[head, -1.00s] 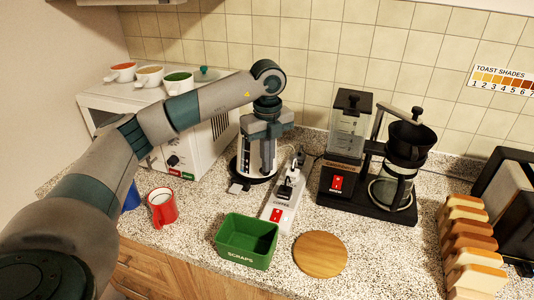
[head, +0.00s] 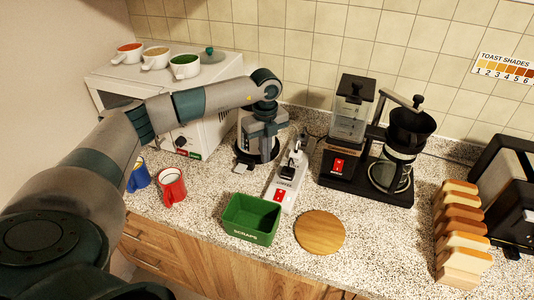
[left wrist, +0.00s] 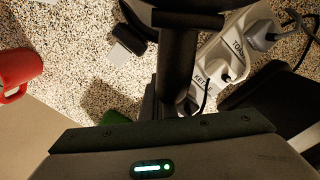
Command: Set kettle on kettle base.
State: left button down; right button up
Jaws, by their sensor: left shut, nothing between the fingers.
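The kettle (head: 251,149) stands upright at the back of the counter, right of the white oven, and is mostly hidden behind my left gripper. The dark round kettle base (head: 268,160) shows under it; I cannot tell whether the kettle is fully seated. My left gripper (head: 262,140) points down at the kettle and is shut, with nothing held. In the left wrist view a dark round part (left wrist: 180,18) fills the top middle, close to the fingers. My right gripper is not in view.
A power strip (head: 281,194) with plugs lies right of the kettle. The coffee maker (head: 340,165) stands further right. A green scraps bin (head: 250,218), a round wooden board (head: 319,232) and a red mug (head: 172,186) are in front. White oven (head: 205,140) carries several cups.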

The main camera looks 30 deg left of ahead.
pick_arm(q)
jog(key=shift+a, duration=0.15)
jog(key=shift+w+a+f+b, duration=0.15)
jog(key=shift+w+a+b, duration=0.2)
jog(key=shift+b, duration=0.2)
jog(key=shift+w+a+b, duration=0.2)
jog(key=shift+a+b, duration=0.1)
jog(key=shift+a, duration=0.3)
jog(key=shift+r, duration=0.2)
jog(key=shift+f, duration=0.1)
